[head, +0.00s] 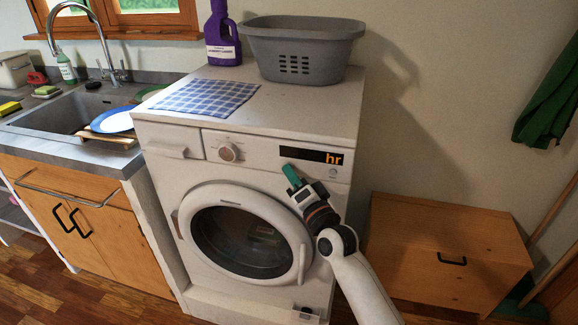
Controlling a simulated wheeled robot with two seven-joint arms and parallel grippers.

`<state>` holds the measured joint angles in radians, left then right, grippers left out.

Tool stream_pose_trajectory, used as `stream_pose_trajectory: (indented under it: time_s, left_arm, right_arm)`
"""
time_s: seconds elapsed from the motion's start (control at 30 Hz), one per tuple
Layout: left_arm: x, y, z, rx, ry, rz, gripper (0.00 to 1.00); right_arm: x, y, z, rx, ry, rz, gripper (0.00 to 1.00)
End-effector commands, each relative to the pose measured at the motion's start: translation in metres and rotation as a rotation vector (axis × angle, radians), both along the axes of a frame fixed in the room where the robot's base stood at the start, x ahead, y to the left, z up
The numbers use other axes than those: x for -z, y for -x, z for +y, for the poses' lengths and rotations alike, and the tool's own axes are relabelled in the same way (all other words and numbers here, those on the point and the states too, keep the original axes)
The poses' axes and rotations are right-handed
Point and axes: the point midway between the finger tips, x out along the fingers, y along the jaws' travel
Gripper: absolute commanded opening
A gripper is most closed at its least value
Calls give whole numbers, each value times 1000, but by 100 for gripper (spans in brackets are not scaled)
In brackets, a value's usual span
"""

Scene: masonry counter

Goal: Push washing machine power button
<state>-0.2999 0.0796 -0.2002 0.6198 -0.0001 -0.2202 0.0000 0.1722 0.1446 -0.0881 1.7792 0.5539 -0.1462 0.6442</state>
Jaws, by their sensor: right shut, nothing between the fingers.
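The white washing machine (160,167) stands in the middle of the head view, its round door closed. Its front panel has a dial (228,152), a dark display (312,155) with orange characters, and a small round button (332,172) at the right, below the display. My right gripper (289,171) is shut and empty. Its green fingertips are in front of the panel, just below the left part of the display and left of the round button. I cannot tell whether the fingertips touch the panel. My left gripper is not in view.
A grey laundry basket (300,48), a purple detergent bottle (222,35) and a checked cloth (206,97) are on top of the machine. A sink counter (70,145) adjoins at left. A wooden cabinet (440,250) stands at right. A green cloth (548,95) hangs on the wall.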

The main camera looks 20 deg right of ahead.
Motion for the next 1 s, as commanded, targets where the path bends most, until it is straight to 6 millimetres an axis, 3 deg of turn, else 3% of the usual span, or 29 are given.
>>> stream_pose_trajectory:
  time_s: [0.6,1.0]
  left_arm:
    - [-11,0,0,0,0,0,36]
    - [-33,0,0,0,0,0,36]
  right_arm:
    - [-1,12,8,0,-1,0,0]
    - [-2,44,30,-1,-2,2,0]
